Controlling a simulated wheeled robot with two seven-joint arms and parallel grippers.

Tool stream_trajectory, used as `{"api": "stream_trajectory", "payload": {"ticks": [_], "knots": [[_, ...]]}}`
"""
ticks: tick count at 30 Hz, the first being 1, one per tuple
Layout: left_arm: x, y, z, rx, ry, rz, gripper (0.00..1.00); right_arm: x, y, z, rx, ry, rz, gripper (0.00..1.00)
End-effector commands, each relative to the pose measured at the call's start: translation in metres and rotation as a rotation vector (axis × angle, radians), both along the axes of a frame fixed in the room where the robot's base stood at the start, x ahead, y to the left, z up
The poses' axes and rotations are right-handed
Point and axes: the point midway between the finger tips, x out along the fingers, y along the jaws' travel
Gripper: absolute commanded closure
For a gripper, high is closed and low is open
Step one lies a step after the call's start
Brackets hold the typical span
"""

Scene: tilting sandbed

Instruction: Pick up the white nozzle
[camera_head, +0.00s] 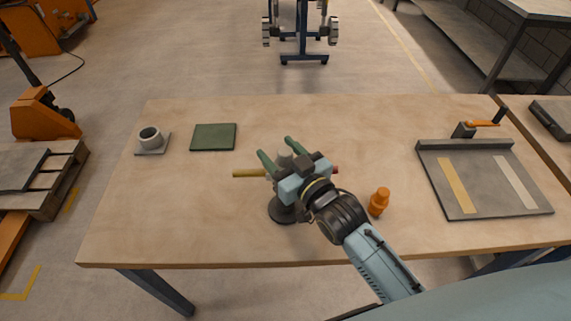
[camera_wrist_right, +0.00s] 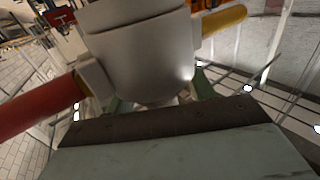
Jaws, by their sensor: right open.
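The white nozzle (camera_head: 285,157) shows as a pale piece at the top of a dark-based stand (camera_head: 283,213) near the table's front. A yellow bar (camera_head: 248,173) sticks out to the left and a red end (camera_head: 336,169) to the right. My right gripper (camera_head: 279,150) is open at the stand, its green fingers pointing away beside the white piece. In the right wrist view the white body (camera_wrist_right: 140,50) fills the upper middle and partly hides both fingers (camera_wrist_right: 160,95). I cannot tell whether they touch it. My left gripper is not in view.
An orange nozzle-like piece (camera_head: 379,201) stands right of my right wrist. A grey tray (camera_head: 485,205) with two strips lies at the right. A green mat (camera_head: 213,138) and a grey cup on a plate (camera_head: 150,139) are at the left. The table (camera_head: 180,210) is clear at front left.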

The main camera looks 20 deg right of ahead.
Motion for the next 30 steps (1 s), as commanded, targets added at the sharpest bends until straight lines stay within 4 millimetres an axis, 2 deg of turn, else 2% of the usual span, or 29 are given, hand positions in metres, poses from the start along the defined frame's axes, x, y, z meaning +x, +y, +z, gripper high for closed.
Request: {"api": "stream_trajectory", "payload": {"ticks": [4, 15, 23, 26, 30], "knots": [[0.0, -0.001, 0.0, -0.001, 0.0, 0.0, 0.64, 0.0, 0.0, 0.0, 0.0, 0.001, 0.0, 0.46], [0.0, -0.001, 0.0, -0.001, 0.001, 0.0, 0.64, -0.001, 0.0, 0.0, 0.0, 0.001, 0.0, 0.95], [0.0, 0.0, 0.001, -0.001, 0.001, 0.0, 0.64, 0.0, 0.0, 0.003, 0.0, -0.001, 0.0, 0.95], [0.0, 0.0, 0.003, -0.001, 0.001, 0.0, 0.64, 0.0, 0.0, 0.014, 0.0, -0.002, 0.0, 0.95], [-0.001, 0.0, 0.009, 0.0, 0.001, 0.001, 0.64, 0.0, 0.0, 0.042, 0.0, -0.005, 0.0, 0.95]]}}
